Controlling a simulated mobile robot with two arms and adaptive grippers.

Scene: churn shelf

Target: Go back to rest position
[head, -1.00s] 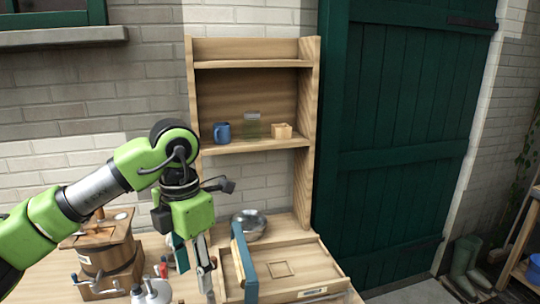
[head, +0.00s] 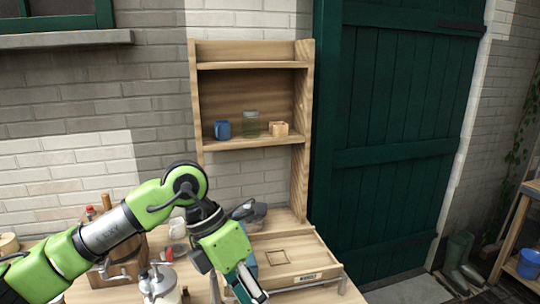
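My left gripper (head: 248,284) hangs low in the head view, pointing down over the front left of the wooden tray (head: 318,254) on the bench. Its grey fingers run close to the lower edge of the picture, and I cannot tell whether they are open or shut. A blue-green upright piece (head: 250,262) is mostly hidden behind it. My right gripper is not in view.
A wooden shelf (head: 302,180) stands against the wall, holding a blue mug (head: 222,129), a glass jar (head: 250,124) and a small wooden box (head: 278,128). A metal bowl (head: 257,212) is partly hidden behind my arm.

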